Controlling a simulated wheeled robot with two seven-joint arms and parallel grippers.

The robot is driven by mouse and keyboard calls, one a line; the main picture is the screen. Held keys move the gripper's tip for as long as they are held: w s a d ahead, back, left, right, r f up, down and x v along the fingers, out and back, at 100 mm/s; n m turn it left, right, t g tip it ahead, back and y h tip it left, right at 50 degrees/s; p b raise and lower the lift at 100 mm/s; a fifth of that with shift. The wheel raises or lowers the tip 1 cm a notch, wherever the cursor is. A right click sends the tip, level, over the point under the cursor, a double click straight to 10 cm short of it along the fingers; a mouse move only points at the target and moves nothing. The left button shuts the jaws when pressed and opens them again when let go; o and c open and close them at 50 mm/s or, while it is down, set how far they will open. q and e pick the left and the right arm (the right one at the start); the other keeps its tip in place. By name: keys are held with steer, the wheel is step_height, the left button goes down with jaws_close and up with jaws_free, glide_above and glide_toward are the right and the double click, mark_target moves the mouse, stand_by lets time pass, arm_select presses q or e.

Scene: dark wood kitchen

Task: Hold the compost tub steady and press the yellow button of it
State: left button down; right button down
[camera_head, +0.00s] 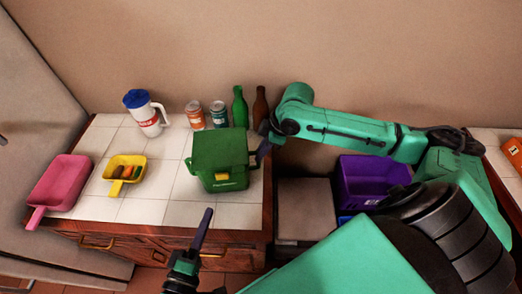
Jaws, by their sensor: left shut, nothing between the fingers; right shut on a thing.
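The green compost tub (205,152) stands upright on the white tiled counter, its lid down. Its yellow button (219,177) shows on the front face, below the lid. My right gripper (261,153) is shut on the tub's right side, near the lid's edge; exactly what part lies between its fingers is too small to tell. My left gripper (205,222) is shut and empty, pointing up in front of the counter's edge, below and left of the button in the picture and apart from the tub.
Left of the tub are a yellow scoop (113,180) with food scraps and a pink dustpan (60,183). Behind stand a white jug (146,117), two cans (195,116) and two bottles (239,108). A purple crate (375,180) is to the right, beyond a gap.

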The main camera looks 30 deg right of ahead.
mark_target(222, 176)
arm_select(q)
steer(key=shift+w, duration=0.1)
stand_by(0.3)
steer(key=s+m+g+h, duration=0.1)
steer(key=m+g+h, duration=0.1)
steer(key=m, duration=0.2)
steer(key=s+d+m+g+h, duration=0.1)
steer(key=m+g+h, duration=0.1)
steer(key=m, duration=0.2)
steer(key=s+d+m+g+h, duration=0.1)
steer(key=m+g, duration=0.1)
steer(key=m, duration=0.1)
steer(key=shift+f+m+h, duration=0.2)
steer(key=shift+m+h, duration=0.2)
steer(key=shift+w, duration=0.2)
steer(key=w+d, duration=0.3)
steer(key=w, duration=0.5)
steer(key=shift+d, duration=0.2)
stand_by(1.0)
steer(key=shift+w+d, duration=0.15)
steer(key=shift+w, duration=0.15)
